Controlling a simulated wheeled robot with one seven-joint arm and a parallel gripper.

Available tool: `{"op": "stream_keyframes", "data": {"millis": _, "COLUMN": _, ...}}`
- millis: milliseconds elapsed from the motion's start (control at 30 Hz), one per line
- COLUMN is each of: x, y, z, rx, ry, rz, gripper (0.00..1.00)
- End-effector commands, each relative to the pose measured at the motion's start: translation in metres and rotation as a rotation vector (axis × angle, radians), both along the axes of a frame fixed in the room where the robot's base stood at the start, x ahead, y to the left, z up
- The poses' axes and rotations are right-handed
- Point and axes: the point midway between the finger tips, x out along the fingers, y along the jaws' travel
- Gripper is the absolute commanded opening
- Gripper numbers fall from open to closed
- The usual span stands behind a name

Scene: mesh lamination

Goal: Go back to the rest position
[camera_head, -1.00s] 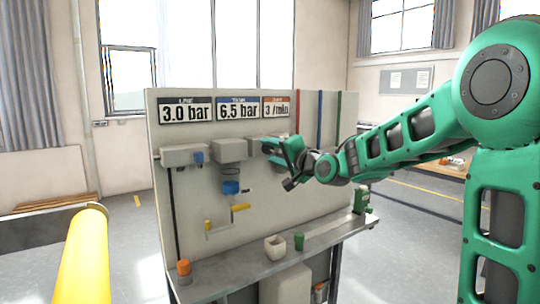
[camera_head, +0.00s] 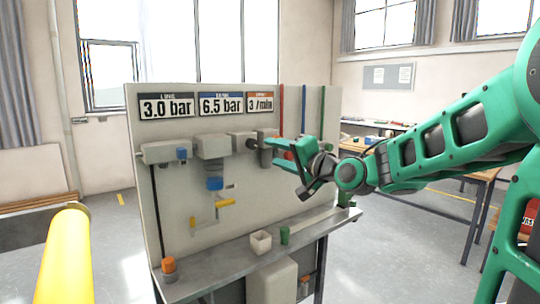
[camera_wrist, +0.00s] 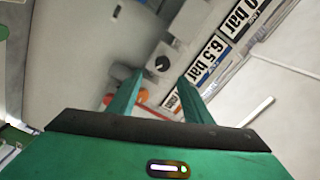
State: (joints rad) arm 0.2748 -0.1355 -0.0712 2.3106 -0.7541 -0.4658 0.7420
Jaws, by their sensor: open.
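My gripper (camera_head: 275,152) is at the end of the green arm, in front of the right part of the upright panel (camera_head: 262,205). In the wrist view its two green fingers (camera_wrist: 160,92) stand apart with nothing between them. Beyond the fingertips is a grey box with a dark round knob (camera_wrist: 158,64). In the head view this knob (camera_head: 251,143) is just left of the fingertips. I cannot tell whether the fingers touch anything.
The panel carries signs (camera_head: 221,104), grey boxes and a yellow-handled valve (camera_head: 225,203). A shelf (camera_head: 225,261) below holds a white cup (camera_head: 261,242), a green cup (camera_head: 284,235) and an orange-topped item (camera_head: 168,265). A yellow rail (camera_head: 68,260) stands at left.

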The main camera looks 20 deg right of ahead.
Motion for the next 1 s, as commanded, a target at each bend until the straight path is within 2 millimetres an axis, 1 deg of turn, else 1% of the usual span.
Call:
{"op": "stream_keyframes", "data": {"millis": 400, "x": 0.000, "y": 0.000, "z": 0.000, "rx": -0.001, "ry": 0.001, "rz": 0.000, "gripper": 0.45}}
{"op": "stream_keyframes", "data": {"millis": 467, "x": -0.001, "y": -0.001, "z": -0.003, "rx": -0.014, "ry": 0.010, "rz": -0.003, "gripper": 0.45}}
{"op": "stream_keyframes", "data": {"millis": 533, "x": -0.005, "y": -0.005, "z": -0.014, "rx": -0.057, "ry": 0.042, "rz": -0.009, "gripper": 0.45}}
{"op": "stream_keyframes", "data": {"millis": 567, "x": -0.008, "y": -0.008, "z": -0.021, "rx": -0.086, "ry": 0.064, "rz": -0.013, "gripper": 0.45}}
{"op": "stream_keyframes", "data": {"millis": 667, "x": -0.024, "y": -0.022, "z": -0.057, "rx": -0.219, "ry": 0.176, "rz": -0.027, "gripper": 0.45}}
{"op": "stream_keyframes", "data": {"millis": 700, "x": -0.035, "y": -0.031, "z": -0.074, "rx": -0.282, "ry": 0.235, "rz": -0.032, "gripper": 0.45}}
{"op": "stream_keyframes", "data": {"millis": 767, "x": -0.054, "y": -0.046, "z": -0.102, "rx": -0.376, "ry": 0.334, "rz": -0.038, "gripper": 0.45}}
{"op": "stream_keyframes", "data": {"millis": 800, "x": -0.069, "y": -0.058, "z": -0.120, "rx": -0.436, "ry": 0.404, "rz": -0.040, "gripper": 0.45}}
{"op": "stream_keyframes", "data": {"millis": 867, "x": -0.095, "y": -0.074, "z": -0.146, "rx": -0.514, "ry": 0.509, "rz": -0.037, "gripper": 0.45}}
{"op": "stream_keyframes", "data": {"millis": 900, "x": -0.113, "y": -0.084, "z": -0.161, "rx": -0.560, "ry": 0.580, "rz": -0.032, "gripper": 0.45}}
{"op": "stream_keyframes", "data": {"millis": 967, "x": -0.143, "y": -0.099, "z": -0.183, "rx": -0.617, "ry": 0.686, "rz": -0.020, "gripper": 0.45}}
{"op": "stream_keyframes", "data": {"millis": 1000, "x": -0.164, "y": -0.108, "z": -0.195, "rx": -0.650, "ry": 0.756, "rz": -0.009, "gripper": 0.45}}
